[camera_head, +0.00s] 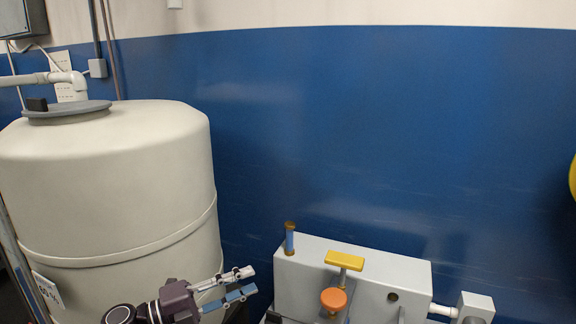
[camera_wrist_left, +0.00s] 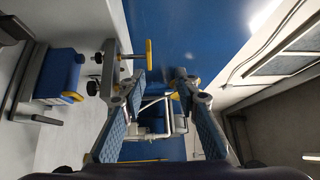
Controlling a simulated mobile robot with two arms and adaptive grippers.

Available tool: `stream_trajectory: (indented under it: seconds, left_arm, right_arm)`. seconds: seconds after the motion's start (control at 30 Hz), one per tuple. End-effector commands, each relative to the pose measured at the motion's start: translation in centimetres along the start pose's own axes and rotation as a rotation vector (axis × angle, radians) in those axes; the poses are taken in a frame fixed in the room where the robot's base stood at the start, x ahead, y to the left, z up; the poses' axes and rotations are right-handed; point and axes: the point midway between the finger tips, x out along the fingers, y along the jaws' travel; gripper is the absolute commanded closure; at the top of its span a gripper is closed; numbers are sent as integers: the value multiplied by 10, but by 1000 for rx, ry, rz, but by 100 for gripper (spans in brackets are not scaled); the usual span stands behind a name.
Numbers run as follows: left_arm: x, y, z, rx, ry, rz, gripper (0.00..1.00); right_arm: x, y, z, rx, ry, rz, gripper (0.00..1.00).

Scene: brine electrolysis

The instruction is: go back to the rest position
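My left gripper (camera_head: 251,281) comes in at the bottom of the head view, in front of the large cream tank and left of the white box. Its two fingers point right, with a gap between them. In the left wrist view, the fingers (camera_wrist_left: 160,85) are spread apart and I see nothing held between them. My right gripper is in neither view.
The cream tank (camera_head: 110,180) fills the left side. The blue wall (camera_head: 400,130) behind is bare.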

Motion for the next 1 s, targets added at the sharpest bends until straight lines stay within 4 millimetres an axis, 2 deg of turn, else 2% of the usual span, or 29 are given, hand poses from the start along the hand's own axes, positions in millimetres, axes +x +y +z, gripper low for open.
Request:
stream_trajectory:
  seconds: [0.17, 0.37, 0.47, 0.57, 0.67, 0.77, 0.87, 0.97, 1.0]
  left_arm:
    - [6, -6, 2, -51, -87, -69, 71]
    - [5, -12, 11, -148, -242, -165, 71]
    - [-2, -12, 17, -228, -350, -221, 71]
    - [-18, -5, 24, -349, -502, -279, 71]
    - [-44, 13, 30, -502, -678, -321, 71]
    - [-76, 40, 27, -665, -853, -333, 71]
    - [-111, 76, 13, -836, -1025, -314, 71]
    - [-146, 116, -15, -1011, -1190, -264, 71]
    - [-159, 131, -29, -1082, -1253, -236, 71]
  right_arm:
    - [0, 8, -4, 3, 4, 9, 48]
    - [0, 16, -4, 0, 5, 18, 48]
    - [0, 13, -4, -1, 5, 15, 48]
    - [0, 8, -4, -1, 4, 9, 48]
    - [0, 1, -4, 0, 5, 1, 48]
    - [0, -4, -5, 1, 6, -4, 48]
    - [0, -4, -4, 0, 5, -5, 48]
    - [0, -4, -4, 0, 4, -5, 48]
    - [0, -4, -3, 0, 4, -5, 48]
